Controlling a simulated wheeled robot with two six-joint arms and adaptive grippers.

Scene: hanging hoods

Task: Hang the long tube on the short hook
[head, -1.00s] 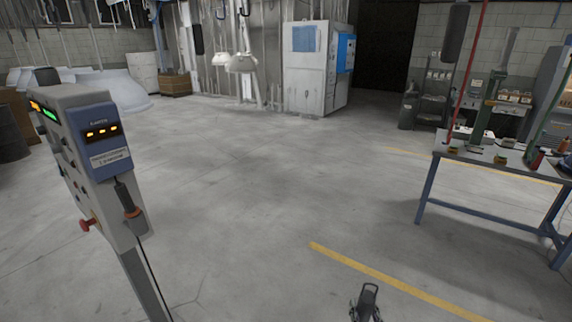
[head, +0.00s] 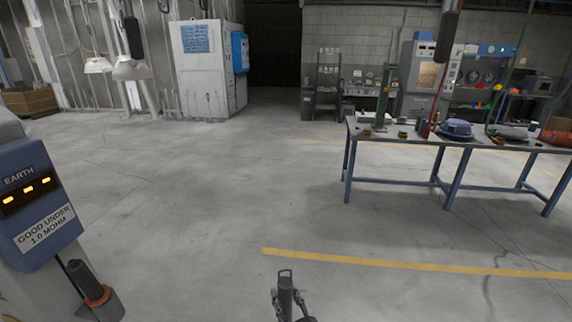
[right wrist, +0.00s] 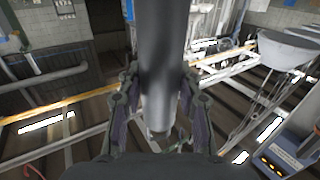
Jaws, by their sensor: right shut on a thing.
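A grey tube (head: 285,292) with a small loop at its top stands upright at the bottom edge of the head view. My right gripper (head: 291,303) is shut on it; its fingers show on both sides of the tube. In the right wrist view the tube (right wrist: 160,60) runs through the middle, between the two fingers of the gripper (right wrist: 158,95). Its upper end is cut off by the picture edge there. I cannot make out a short hook in either view. My left gripper is not in view.
A grey and blue test post (head: 40,205) labelled EARTH stands close at left. A work table (head: 400,142) with tools stands at right. Pale hoods (head: 130,68) and a dark cylinder (head: 448,28) hang farther off. A white cabinet (head: 205,75) stands behind. The middle floor is clear.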

